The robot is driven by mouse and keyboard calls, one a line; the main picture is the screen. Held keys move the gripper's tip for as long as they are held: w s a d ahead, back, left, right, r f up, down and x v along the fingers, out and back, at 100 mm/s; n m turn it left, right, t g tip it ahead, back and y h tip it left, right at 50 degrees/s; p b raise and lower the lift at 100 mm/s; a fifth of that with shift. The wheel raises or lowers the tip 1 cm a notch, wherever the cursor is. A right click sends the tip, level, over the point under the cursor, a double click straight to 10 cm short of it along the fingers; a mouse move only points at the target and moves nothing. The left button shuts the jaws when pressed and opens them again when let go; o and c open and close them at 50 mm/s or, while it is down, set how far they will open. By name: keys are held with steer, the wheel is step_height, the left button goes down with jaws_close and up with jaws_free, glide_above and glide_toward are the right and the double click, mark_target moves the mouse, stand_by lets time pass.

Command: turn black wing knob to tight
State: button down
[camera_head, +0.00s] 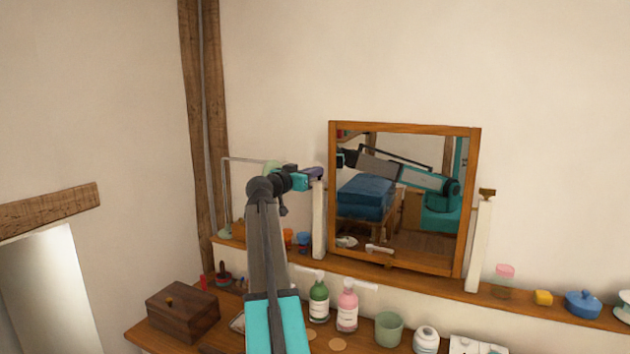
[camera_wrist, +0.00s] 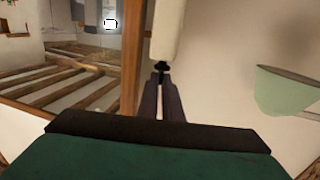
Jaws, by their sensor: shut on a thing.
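The black wing knob (camera_wrist: 161,67) shows in the wrist view at the end of the white post (camera_wrist: 165,30). My gripper (camera_wrist: 161,88) has its two dark fingers close together on the knob, shut on it. Only a small part of the knob shows beyond the fingertips. In the head view my gripper (camera_head: 317,173) is at the top of the left white post (camera_head: 318,235), and the knob cannot be made out there. The wood-framed mirror (camera_head: 405,128) stands between the two posts, its frame tilted slightly. The knob's exact turn angle cannot be told.
A brown knob (camera_head: 487,193) tops the right post. A pale green lamp shade (camera_wrist: 285,92) is close to my gripper. Below are a green bottle (camera_head: 319,300), a pink bottle (camera_head: 347,310), a green cup (camera_head: 388,330) and a wooden box (camera_head: 182,312). The wall above is clear.

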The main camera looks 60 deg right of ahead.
steer(key=shift+w+d+f+m+g+y+b, duration=0.15)
steer(key=shift+m+g+b, duration=0.3)
steer(key=shift+g+b, duration=0.3)
steer(key=shift+w+a+f+m+g+y+b, duration=0.1)
steer(key=shift+m+g+y+b, duration=0.1)
steer(key=shift+m+g+b, duration=0.5)
steer(key=shift+w+d+f+m+g+y+b, duration=0.15)
steer(key=shift+g+b, duration=0.4)
steer(key=shift+b, duration=0.45)
steer(key=shift+w+m+g+y+b, duration=0.1)
steer(key=shift+m+g+y+b, duration=0.2)
steer(key=shift+m+g+b, duration=0.35)
steer(key=shift+r+m+g+y+b, duration=0.15)
steer(key=shift+m+g+y+b, duration=0.2)
steer(key=shift+g, duration=0.3)
steer(key=shift+w+m+g+y, duration=0.1)
steer(key=shift+m+g+y, duration=0.3)
steer(key=shift+g, duration=0.3)
steer(key=shift+w+d+r+m+g+y+p, duration=0.15)
steer(key=shift+m+g+y+p, duration=0.4)
steer(key=shift+p, duration=0.95)
steer(key=g+p, duration=0.1)
steer(key=p, duration=0.5)
steer(key=shift+r+m+y, duration=0.15)
steer(key=shift+m+y, duration=0.2)
steer(key=shift+y, duration=0.05)
steer(key=g+p, duration=0.1)
steer(key=p, duration=0.2)
steer(key=shift+m, duration=0.3)
